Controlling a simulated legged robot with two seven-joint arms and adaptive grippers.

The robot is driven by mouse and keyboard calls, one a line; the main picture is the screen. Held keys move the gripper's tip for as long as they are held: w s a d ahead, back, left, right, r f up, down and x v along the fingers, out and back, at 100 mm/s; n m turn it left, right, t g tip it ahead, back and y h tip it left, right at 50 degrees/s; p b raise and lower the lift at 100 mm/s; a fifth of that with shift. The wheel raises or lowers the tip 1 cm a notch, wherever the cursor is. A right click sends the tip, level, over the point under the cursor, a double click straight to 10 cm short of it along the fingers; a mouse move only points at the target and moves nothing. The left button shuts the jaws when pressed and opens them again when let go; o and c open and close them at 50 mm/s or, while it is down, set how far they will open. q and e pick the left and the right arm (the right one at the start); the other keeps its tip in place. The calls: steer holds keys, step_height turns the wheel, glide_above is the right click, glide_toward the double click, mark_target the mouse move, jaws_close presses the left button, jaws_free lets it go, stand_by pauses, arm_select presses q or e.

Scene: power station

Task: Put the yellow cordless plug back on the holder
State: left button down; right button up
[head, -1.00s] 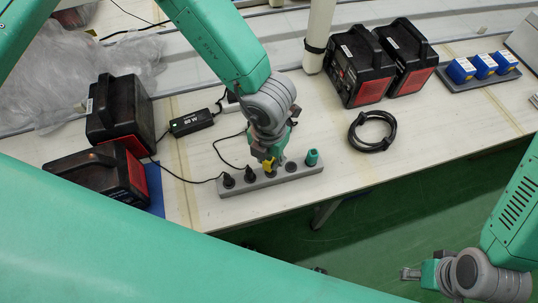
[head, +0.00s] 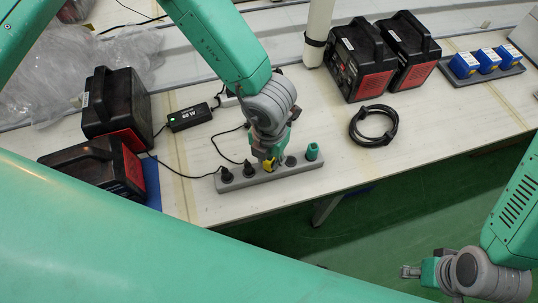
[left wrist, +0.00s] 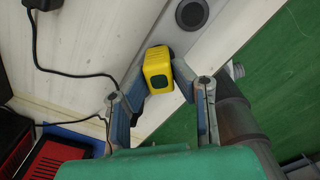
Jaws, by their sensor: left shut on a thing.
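The yellow plug (head: 269,165) is between the fingers of my left gripper (head: 268,163), at the middle of the grey holder strip (head: 210,209). In the left wrist view the yellow plug (left wrist: 158,70) is upright between both fingers, which close on it from either side. Its lower end is hidden, so I cannot tell whether it is seated. A dark round socket (left wrist: 192,13) shows beside it. Black plugs (head: 227,175) stand at the strip's left end and a green plug (head: 312,151) at its right end. My right gripper (head: 410,271) is low at the right, away from the bench; its fingers are unclear.
Black-and-red battery packs stand at the left (head: 118,105) and back right (head: 362,62). A coiled black cable (head: 373,126) lies right of the strip. A black power adapter (head: 190,117) and its cables lie to the left. Blue boxes (head: 488,59) sit on a tray.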

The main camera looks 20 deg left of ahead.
arm_select(q)
steer(key=shift+d, duration=0.35)
steer(key=shift+a, duration=0.15)
steer(key=c, duration=1.3)
jaws_free()
steer(key=shift+r, duration=0.25)
step_height(320, 180, up, 11)
steer(key=shift+r, duration=0.2)
